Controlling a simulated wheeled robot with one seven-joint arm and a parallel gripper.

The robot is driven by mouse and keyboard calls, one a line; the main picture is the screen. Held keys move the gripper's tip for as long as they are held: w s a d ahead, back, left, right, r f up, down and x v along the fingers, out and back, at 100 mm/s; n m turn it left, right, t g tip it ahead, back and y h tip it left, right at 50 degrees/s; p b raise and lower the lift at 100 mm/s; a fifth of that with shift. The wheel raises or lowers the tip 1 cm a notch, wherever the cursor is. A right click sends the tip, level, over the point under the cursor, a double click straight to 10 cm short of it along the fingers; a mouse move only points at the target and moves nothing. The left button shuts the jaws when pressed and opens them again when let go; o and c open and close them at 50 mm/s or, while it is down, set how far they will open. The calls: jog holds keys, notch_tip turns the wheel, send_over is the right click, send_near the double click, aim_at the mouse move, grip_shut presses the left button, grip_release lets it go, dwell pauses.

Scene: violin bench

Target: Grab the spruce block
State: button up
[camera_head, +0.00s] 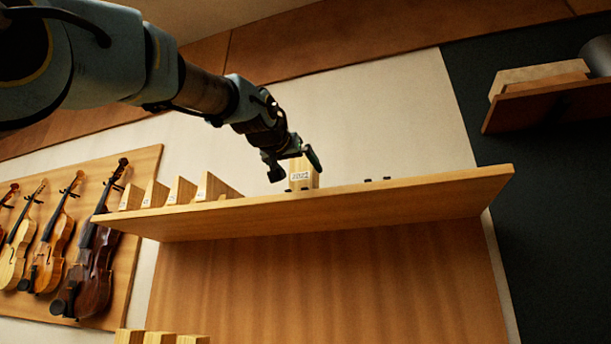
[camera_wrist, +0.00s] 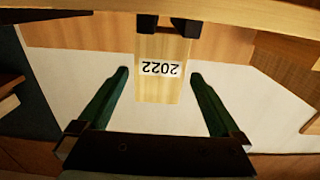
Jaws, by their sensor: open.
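The spruce block (camera_head: 303,176) is a pale upright wooden block with a white label, standing on the wall shelf. In the wrist view, which is upside down, the block (camera_wrist: 163,92) shows the label "2022". My gripper (camera_head: 295,165) is at the block's upper part, open. In the wrist view the two green fingers of my gripper (camera_wrist: 159,73) lie on either side of the block, with a visible gap on each side. The fingertips reach about the height of the label. Whether they are level with the block in depth I cannot tell.
The wooden shelf (camera_head: 330,212) has several wedge-shaped blocks (camera_head: 182,190) to the left. Violins (camera_head: 95,255) hang at left. A second shelf (camera_head: 545,103) is at upper right.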

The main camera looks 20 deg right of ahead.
aim_at(308, 179)
jog(key=shift+p+x, duration=0.35)
jog(key=shift+x, duration=0.8)
jog(key=p+x, duration=0.1)
jog(key=x, duration=0.1)
jog(key=p+x, duration=0.2)
jog(key=shift+w+d+r+p, duration=0.15)
jog(key=shift+d+r+p, duration=0.05)
jog(key=shift+d+p, duration=0.1)
jog(key=shift+w+d+f, duration=0.15)
jog(key=shift+w, duration=0.05)
jog(key=c, duration=1.4)
